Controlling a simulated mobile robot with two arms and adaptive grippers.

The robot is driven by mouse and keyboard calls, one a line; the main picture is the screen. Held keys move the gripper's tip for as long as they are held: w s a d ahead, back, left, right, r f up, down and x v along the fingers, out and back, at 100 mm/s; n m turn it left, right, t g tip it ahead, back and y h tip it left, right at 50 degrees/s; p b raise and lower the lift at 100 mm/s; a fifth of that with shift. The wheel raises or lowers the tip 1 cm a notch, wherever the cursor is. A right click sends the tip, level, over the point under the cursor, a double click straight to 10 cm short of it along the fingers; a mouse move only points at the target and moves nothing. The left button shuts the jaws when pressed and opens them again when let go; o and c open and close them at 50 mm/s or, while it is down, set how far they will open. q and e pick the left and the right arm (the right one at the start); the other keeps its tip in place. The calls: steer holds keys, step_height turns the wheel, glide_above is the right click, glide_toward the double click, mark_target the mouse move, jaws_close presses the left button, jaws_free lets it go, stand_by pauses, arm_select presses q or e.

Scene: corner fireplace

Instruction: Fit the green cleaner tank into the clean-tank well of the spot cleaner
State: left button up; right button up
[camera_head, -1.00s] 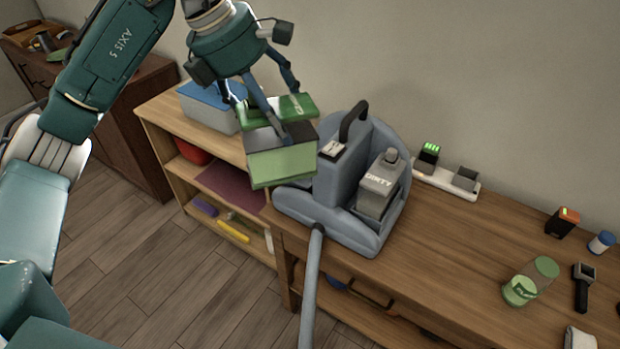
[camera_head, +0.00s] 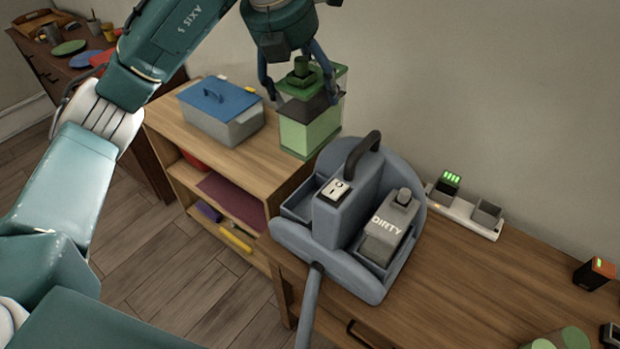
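The green cleaner tank (camera_head: 308,138) is upright, with a dark green cap, a dark band and a pale green lower part. My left gripper (camera_head: 302,98) is shut on it, with fingers at both sides of its upper part. It is held behind and above the blue-grey spot cleaner (camera_head: 338,215). The clean-tank well (camera_head: 300,203) is the empty bay at the cleaner's left side. The grey DIRTY tank (camera_head: 388,232) sits in the right bay. The gap between the green tank's bottom and the surfaces behind it is hard to judge. My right gripper is out of view.
The spot cleaner's black handle (camera_head: 362,155) rises beside the tank, and its hose (camera_head: 310,305) runs down the front. A grey box with a blue lid (camera_head: 220,108) stands on the left shelf. A charger strip (camera_head: 465,212) lies right. The wooden bench (camera_head: 450,290) is mostly clear.

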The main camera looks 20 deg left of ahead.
arm_select(q)
step_height(320, 180, down, 7)
steer(key=shift+s+r+p, duration=0.1)
steer(key=shift+p, duration=0.55)
step_height(320, 180, down, 17)
steer(key=p, duration=0.4)
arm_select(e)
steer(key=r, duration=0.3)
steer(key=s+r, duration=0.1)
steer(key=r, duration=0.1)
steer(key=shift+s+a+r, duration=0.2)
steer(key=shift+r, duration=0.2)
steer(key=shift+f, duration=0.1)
arm_select(q)
steer(key=o, duration=1.7)
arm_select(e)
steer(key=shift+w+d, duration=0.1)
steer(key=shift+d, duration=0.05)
